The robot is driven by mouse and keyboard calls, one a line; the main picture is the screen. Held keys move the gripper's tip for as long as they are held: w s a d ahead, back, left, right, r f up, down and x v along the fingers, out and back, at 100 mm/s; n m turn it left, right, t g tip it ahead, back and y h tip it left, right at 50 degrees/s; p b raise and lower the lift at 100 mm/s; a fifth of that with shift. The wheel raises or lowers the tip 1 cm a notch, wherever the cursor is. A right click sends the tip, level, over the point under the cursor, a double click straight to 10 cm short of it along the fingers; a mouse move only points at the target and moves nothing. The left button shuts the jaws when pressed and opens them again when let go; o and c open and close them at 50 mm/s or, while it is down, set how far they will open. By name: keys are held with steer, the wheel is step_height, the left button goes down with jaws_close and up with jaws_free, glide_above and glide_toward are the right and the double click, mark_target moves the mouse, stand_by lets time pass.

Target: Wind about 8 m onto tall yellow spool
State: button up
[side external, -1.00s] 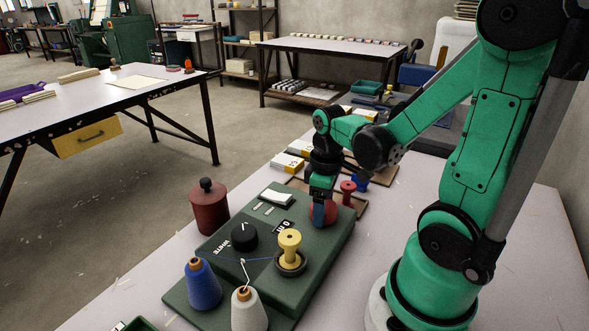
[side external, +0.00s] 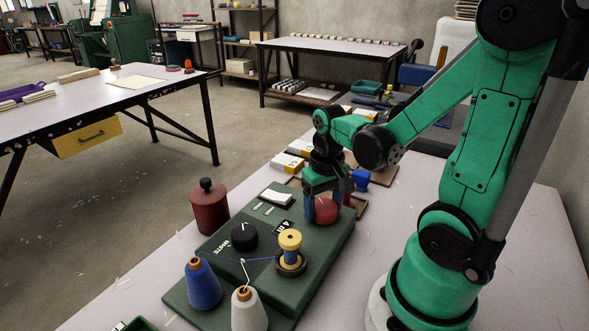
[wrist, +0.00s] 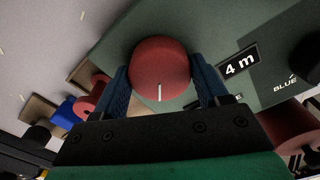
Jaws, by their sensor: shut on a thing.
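The yellow spool (side external: 291,239) stands upright on the dark green winding machine, with blue thread around its lower body. A blue strand runs to it from the blue thread cone (side external: 203,287) by a white wire guide (side external: 244,270). My gripper (wrist: 163,88) points down with its blue fingers on either side of the red knob (wrist: 160,65), shut on it. The knob also shows in the side view (side external: 326,211). The display (wrist: 239,66) reads 4 m. The black selector knob (side external: 244,236) sits between the WHITE and BLUE labels; its pointer is unclear.
A white thread cone (side external: 249,312) stands at the front. A dark red lidded container (side external: 208,208) is left of the machine. A red spool (wrist: 92,95) and a blue spool (side external: 361,180) stand behind, near my gripper.

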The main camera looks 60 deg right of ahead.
mark_target(324, 205)
steer(key=shift+m, duration=0.9)
steer(key=o, duration=1.3)
steer(key=shift+r, duration=0.15)
steer(key=shift+r, duration=2.7)
